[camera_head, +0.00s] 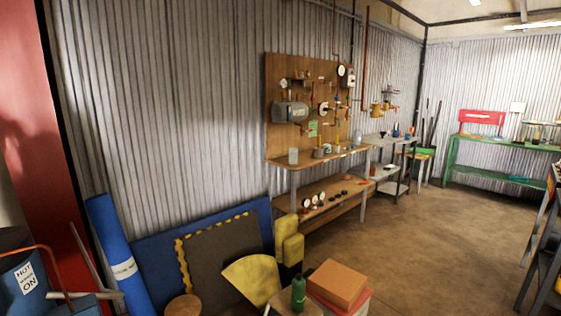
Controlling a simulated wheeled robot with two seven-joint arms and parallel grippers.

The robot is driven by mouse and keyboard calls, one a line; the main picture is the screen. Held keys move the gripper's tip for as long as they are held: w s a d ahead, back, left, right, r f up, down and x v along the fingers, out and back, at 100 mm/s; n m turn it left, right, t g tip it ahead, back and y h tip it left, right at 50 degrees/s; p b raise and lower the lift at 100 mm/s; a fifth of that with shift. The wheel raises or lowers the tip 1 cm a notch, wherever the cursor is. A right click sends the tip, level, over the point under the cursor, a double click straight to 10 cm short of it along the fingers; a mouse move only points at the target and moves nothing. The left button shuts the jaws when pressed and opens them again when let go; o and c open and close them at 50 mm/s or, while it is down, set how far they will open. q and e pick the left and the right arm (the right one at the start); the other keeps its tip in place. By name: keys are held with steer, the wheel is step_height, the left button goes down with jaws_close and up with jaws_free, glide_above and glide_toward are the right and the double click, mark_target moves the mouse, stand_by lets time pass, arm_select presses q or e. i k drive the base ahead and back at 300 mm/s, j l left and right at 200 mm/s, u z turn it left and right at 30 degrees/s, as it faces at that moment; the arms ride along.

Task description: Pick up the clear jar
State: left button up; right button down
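A small pale, see-through jar (293,156) stands upright at the left end of the wooden workbench (345,158) along the corrugated wall. It looks like the clear jar, but it is small and far off in the head view. Neither of my grippers shows in the view.
Yellow pieces, a dark mat (222,265) and a blue roll (117,252) lean along the wall. The concrete floor (430,240) to the right is clear. A green table (500,148) stands at the back.

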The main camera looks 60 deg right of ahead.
mark_target(293, 152)
steer(key=z, duration=2.1)
steer(key=i+l+z, duration=0.25)
steer(key=i+z, duration=0.2)
steer(key=i+l+z, duration=0.15)
steer(key=i+z, duration=0.7)
steer(key=i+l+z, duration=0.1)
steer(key=i, duration=1.8)
steer(key=i+j+u, duration=0.15)
steer(key=i+u, duration=0.65)
steer(key=i, duration=0.15)
steer(key=i+l+u, duration=0.1)
steer(key=i+u, duration=0.3)
steer(key=i+l+u, duration=0.4)
steer(key=i+j, duration=0.1)
